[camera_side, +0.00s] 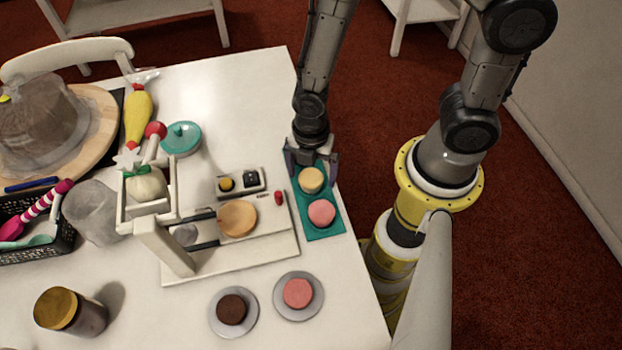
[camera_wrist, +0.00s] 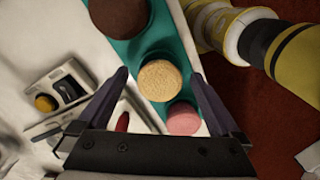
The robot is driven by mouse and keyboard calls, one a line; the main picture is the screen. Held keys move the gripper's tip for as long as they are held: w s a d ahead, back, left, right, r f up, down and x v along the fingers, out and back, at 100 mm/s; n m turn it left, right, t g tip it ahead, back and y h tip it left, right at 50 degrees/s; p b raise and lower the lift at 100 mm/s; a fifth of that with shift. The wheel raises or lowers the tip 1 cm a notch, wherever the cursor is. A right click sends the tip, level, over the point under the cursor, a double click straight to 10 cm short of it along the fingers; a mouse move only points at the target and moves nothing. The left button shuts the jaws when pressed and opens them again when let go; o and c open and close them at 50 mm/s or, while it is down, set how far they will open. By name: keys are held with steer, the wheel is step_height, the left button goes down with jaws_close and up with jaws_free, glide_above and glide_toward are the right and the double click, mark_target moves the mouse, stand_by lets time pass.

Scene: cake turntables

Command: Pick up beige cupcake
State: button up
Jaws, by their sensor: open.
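The beige cupcake (camera_side: 311,180) sits on a teal tray (camera_side: 325,232) at the table's right edge. In the wrist view the beige cupcake (camera_wrist: 160,80) lies between and just beyond my open fingertips. My gripper (camera_side: 311,160) is open above the back part of the tray; it also shows in the wrist view (camera_wrist: 160,82). A pink cupcake (camera_side: 321,212) is on the tray in front of the beige one. A brown cupcake (camera_wrist: 118,16) is on the tray on the other side; my gripper hides it in the side view.
A white machine with a round tan disc (camera_side: 238,218) stands left of the tray, with a small switch box (camera_side: 241,182) behind. A brown cupcake on a plate (camera_side: 215,325) and a pink one on a plate (camera_side: 279,311) stand at the front. A jar (camera_side: 71,311) is front left.

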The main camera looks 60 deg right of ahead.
steer(key=c, duration=1.4)
